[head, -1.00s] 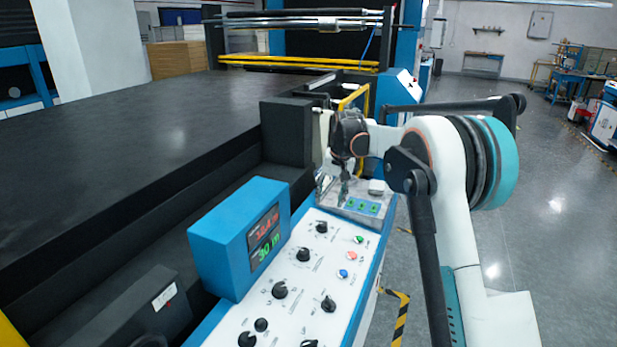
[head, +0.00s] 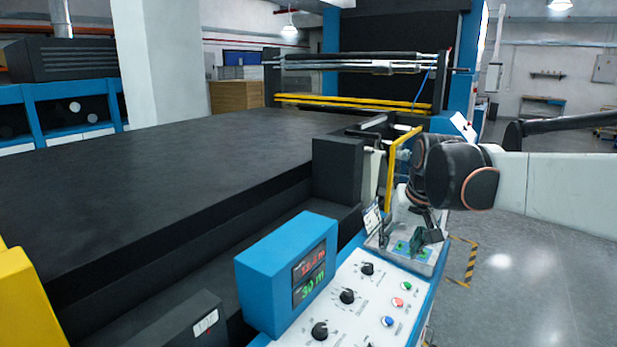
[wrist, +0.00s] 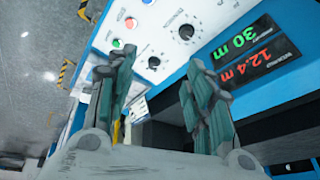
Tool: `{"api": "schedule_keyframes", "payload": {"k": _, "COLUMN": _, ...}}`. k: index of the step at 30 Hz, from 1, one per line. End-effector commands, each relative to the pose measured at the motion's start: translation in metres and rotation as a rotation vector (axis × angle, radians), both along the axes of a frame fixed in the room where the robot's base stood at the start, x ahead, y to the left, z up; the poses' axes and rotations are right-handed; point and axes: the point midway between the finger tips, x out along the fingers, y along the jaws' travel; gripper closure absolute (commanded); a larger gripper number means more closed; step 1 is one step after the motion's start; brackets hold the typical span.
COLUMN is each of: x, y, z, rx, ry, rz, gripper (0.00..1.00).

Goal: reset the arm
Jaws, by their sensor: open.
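No object is between the fingers. The fingertips partly cover the plate in the head view, and I cannot tell whether they touch it.
The blue display box (head: 286,270) with red and green digits stands on the panel's left side. A black block (head: 338,170) and a yellow guard rail (head: 391,170) are close by my gripper. A wide black table (head: 180,165) fills the left. Open floor (head: 540,270) lies to the right.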

Motion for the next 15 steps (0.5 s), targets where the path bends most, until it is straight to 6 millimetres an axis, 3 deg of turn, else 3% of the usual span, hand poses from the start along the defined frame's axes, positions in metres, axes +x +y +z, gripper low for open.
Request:
{"api": "schedule_keyframes", "payload": {"k": 1, "x": -0.016, "y": 0.001, "z": 0.000, "rx": -0.005, "ry": -0.010, "rz": 0.005, "gripper": 0.52}}
{"api": "schedule_keyframes", "payload": {"k": 8, "x": -0.076, "y": 0.002, "z": -0.003, "rx": -0.031, "ry": -0.062, "rz": 0.031, "gripper": 0.52}}
{"api": "schedule_keyframes", "payload": {"k": 15, "x": -0.137, "y": 0.003, "z": -0.019, "rx": -0.060, "ry": -0.116, "rz": 0.058, "gripper": 0.52}}
